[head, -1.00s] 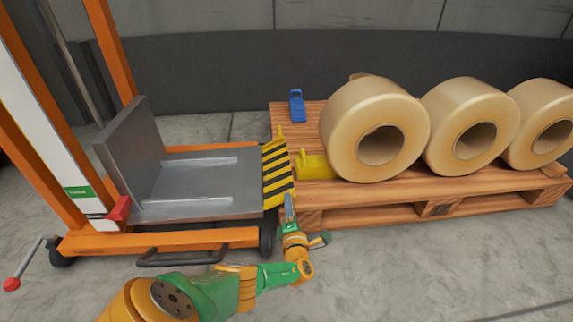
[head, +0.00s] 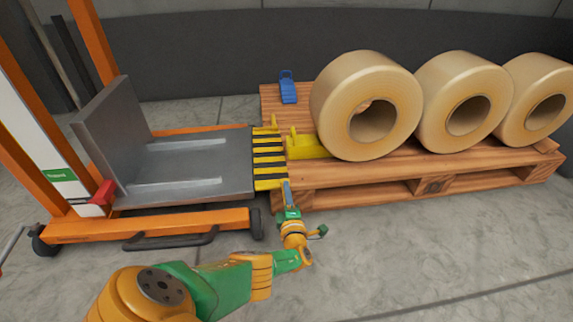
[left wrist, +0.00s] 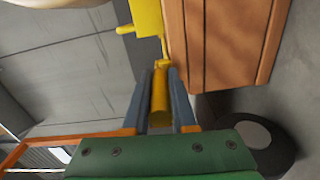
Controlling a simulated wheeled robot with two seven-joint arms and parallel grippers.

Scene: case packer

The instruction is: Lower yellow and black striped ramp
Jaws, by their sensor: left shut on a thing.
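The yellow and black striped ramp (head: 268,160) is at the right edge of the lift's grey platform (head: 190,168). It lies nearly flat in the head view and reaches the left edge of the wooden pallet (head: 330,180); I cannot tell whether it rests on it. My left gripper (head: 287,190) is at the ramp's near right corner. In the left wrist view its two blue-grey fingers (left wrist: 161,100) are shut on a yellow round bar (left wrist: 160,98), apparently the ramp's handle. The ramp's striped face is not clear there. My right gripper is out of view.
Three large tan rolls (head: 367,105) stand on the pallet. The orange lift frame (head: 150,228) stands left. The floor in front is clear.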

